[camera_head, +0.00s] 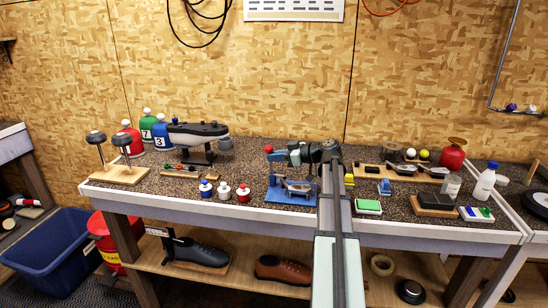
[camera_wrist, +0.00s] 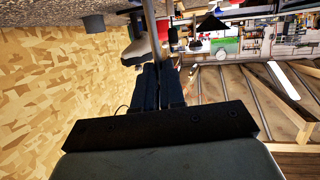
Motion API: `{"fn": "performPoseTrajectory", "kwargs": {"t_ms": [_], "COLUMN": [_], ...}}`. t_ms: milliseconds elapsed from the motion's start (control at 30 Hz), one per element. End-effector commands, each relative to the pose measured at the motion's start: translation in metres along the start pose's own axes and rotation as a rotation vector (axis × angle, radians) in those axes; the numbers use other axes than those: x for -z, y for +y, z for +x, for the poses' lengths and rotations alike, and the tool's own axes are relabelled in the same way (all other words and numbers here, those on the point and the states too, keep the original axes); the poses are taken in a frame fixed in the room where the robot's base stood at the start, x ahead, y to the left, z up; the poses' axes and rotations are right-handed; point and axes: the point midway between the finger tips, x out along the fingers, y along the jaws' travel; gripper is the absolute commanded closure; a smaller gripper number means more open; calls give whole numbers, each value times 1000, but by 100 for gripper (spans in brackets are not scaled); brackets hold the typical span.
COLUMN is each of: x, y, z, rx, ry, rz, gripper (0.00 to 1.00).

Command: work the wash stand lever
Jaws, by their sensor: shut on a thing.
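In the head view the wash stand lever shows as a red knob (camera_head: 269,149) just left of my gripper (camera_head: 294,155). A blue stand (camera_head: 291,206) with a metal clamp-like part sits on the bench below my gripper. In the wrist view my dark fingers (camera_wrist: 160,72) are close together, with a thin rod (camera_wrist: 151,22) running out between their tips. My gripper is shut on what looks like the lever. My wrist and fingers hide most of the lever and its joint with the stand.
The bench's front edge (camera_head: 250,217) runs close by.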

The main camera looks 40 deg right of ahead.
Motion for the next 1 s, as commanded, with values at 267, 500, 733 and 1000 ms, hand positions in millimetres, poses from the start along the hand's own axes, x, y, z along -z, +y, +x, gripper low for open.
{"fn": "performPoseTrajectory", "kwargs": {"t_ms": [267, 500, 733, 1000], "x": [-4, -4, -2, -2], "y": [0, 0, 0, 0], "z": [-2, -1, -1, -9], "rx": [-3, -2, -1, -2], "ry": [-13, -10, -8, -7], "rz": [-4, -3, -2, -2], "gripper": [100, 76, 66, 66]}}
